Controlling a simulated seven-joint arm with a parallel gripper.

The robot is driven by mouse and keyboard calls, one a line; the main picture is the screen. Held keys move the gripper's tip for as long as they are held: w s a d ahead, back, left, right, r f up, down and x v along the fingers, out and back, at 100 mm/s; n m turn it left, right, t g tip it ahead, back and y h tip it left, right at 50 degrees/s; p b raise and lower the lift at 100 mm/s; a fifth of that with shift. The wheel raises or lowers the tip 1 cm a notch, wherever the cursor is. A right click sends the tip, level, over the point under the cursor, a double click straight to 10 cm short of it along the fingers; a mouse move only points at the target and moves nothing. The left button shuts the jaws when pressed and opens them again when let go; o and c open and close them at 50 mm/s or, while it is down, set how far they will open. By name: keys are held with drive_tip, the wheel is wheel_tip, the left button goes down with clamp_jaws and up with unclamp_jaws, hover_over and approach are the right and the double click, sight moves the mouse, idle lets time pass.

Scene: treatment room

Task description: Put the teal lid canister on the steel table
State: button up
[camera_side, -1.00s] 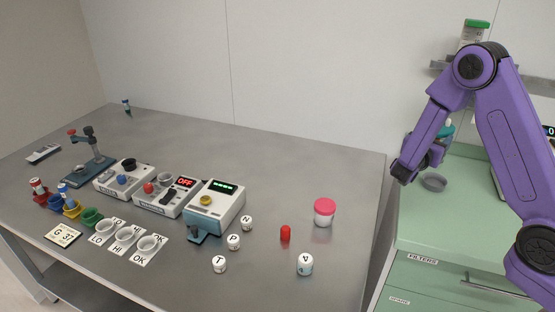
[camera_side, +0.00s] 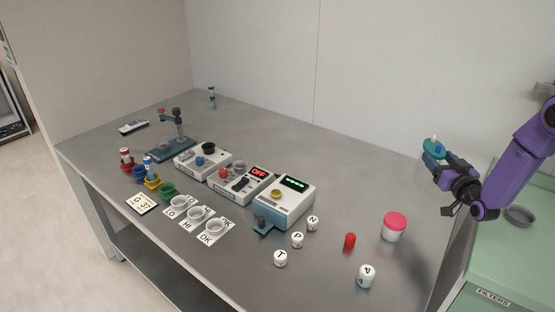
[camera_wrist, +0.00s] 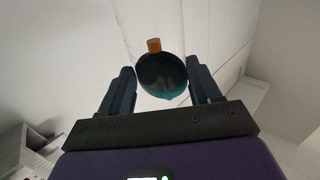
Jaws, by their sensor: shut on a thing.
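A pink-lidded jar (camera_side: 394,227), a red capsule (camera_side: 350,241) and several lettered white pots stand on the table's right part. Instruments (camera_side: 285,203) and small cups fill the middle and front left. The back of the table is largely clear. A green cabinet (camera_side: 510,245) stands at right.

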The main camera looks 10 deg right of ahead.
drive_tip(key=shift+w+d+n+y, duration=0.1)
drive_tip(key=shift+d+n+y, duration=0.1)
drive_tip(key=shift+n+y, duration=0.55)
drive_tip(key=shift+w+d+n+y, duration=0.15)
drive_tip(key=shift+n+y, duration=0.2)
drive_tip(key=shift+y, duration=0.7)
drive_tip(key=shift+s+d+n+g+y, duration=0.1)
drive_tip(key=shift+s+n+g+y, duration=0.1)
drive_tip(key=shift+n+y, duration=0.35)
drive_tip(key=shift+s+d+n+g+y, duration=0.15)
drive_tip(key=shift+n+y, duration=0.2)
drive_tip(key=shift+y, duration=0.3)
drive_tip(key=shift+f, duration=4)
drive_tip(key=shift+f, duration=0.1)
drive_tip(key=o, duration=1.5)
drive_tip(key=shift+f, duration=0.1)
drive_tip(key=shift+o, duration=0.2)
